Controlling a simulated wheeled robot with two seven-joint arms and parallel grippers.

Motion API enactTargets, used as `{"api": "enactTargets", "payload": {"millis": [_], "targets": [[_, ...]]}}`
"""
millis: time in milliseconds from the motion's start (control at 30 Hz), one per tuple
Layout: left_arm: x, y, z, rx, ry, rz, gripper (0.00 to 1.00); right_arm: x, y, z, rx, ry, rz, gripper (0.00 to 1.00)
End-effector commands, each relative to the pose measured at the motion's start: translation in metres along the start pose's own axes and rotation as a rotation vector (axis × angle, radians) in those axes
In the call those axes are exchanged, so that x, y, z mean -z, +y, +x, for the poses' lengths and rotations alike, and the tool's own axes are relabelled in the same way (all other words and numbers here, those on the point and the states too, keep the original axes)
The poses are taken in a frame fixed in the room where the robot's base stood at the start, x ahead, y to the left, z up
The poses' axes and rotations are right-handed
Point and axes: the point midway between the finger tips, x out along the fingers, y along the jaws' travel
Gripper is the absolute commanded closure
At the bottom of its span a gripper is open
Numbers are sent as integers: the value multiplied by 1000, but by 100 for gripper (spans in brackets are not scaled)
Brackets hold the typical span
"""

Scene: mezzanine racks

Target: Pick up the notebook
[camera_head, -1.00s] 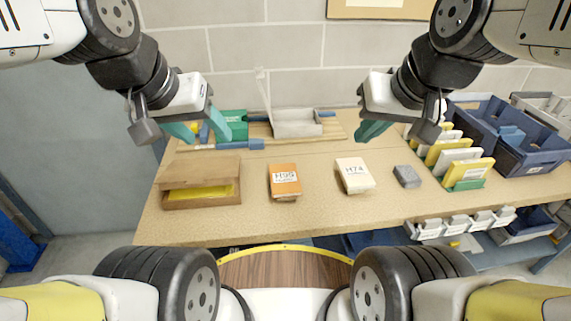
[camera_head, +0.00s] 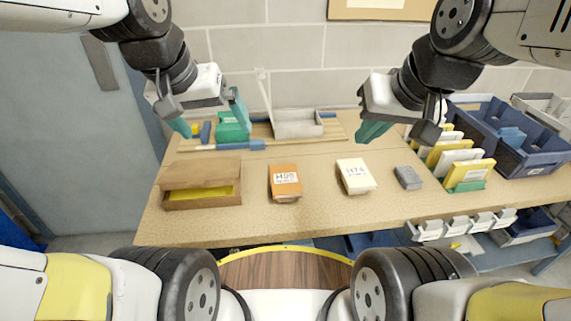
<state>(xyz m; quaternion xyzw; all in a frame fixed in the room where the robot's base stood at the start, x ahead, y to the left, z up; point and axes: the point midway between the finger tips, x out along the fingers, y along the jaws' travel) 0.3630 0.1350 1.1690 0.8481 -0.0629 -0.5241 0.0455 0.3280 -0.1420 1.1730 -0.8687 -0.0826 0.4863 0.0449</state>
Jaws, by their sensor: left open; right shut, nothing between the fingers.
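No item is clearly marked as the notebook, and I cannot tell which one it is. An orange block-like item labelled H95 (camera_head: 285,177) lies flat near the middle of the table. A cream one labelled H74 (camera_head: 355,175) lies to its right. A yellow flat item (camera_head: 200,193) shows inside the open front of a wooden box (camera_head: 201,173) at the left. My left gripper (camera_head: 211,119) is open and empty, above the back left of the table. My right gripper (camera_head: 371,132) is shut and empty, above the back right, behind the cream item. Neither touches these items.
A small grey block (camera_head: 407,177) lies right of the cream item. A green rack of yellow and white cards (camera_head: 466,187) and blue bins (camera_head: 529,152) stand at the right. A grey tray (camera_head: 298,124) and green box (camera_head: 233,127) stand at the back. The table's front strip (camera_head: 300,220) is clear.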

Motion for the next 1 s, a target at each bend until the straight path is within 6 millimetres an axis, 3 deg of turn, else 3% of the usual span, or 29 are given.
{"api": "enactTargets", "payload": {"millis": [200, 433, 700, 800, 1000], "targets": [[46, 18, 60, 58, -149, -36, 0, 0, 0, 0, 0, 0, 0, 100], [76, 45, 144, 113, -282, -78, 0, 0, 0, 0, 0, 0, 0, 100], [78, 82, 249, 164, -409, -127, 0, 0, 0, 0, 0, 0, 0, 100], [74, 90, 274, 176, -435, -140, 0, 0, 0, 0, 0, 0, 0, 100], [68, 95, 296, 185, -453, -151, 0, 0, 0, 0, 0, 0, 0, 100]]}}
